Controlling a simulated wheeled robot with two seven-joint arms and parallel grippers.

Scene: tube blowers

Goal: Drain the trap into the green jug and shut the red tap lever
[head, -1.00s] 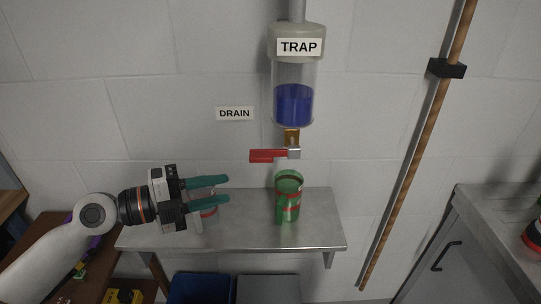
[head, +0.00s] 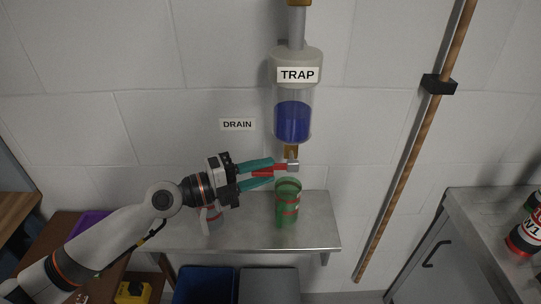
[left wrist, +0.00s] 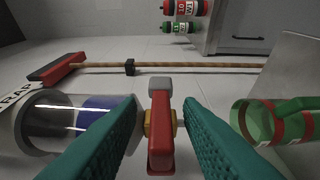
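The trap (head: 293,120) is a clear cylinder on the wall with blue liquid in it and a TRAP label; it also shows in the left wrist view (left wrist: 60,122). The red tap lever (head: 268,171) sticks out to the left under the trap; in the left wrist view the lever (left wrist: 161,140) lies between my fingers, with a gap on each side. The green jug (head: 287,205) with red bands stands upright on the metal shelf below the tap; the jug also shows in the left wrist view (left wrist: 278,120). My left gripper (head: 266,169) is open around the lever. My right gripper is not in view.
The metal shelf (head: 317,235) has a small pale container (head: 211,220) at its left, partly behind my left arm. A wooden pole (head: 412,155) leans along the wall at right. A grey cabinet (head: 440,245) stands at far right. A blue bin (head: 203,284) is below.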

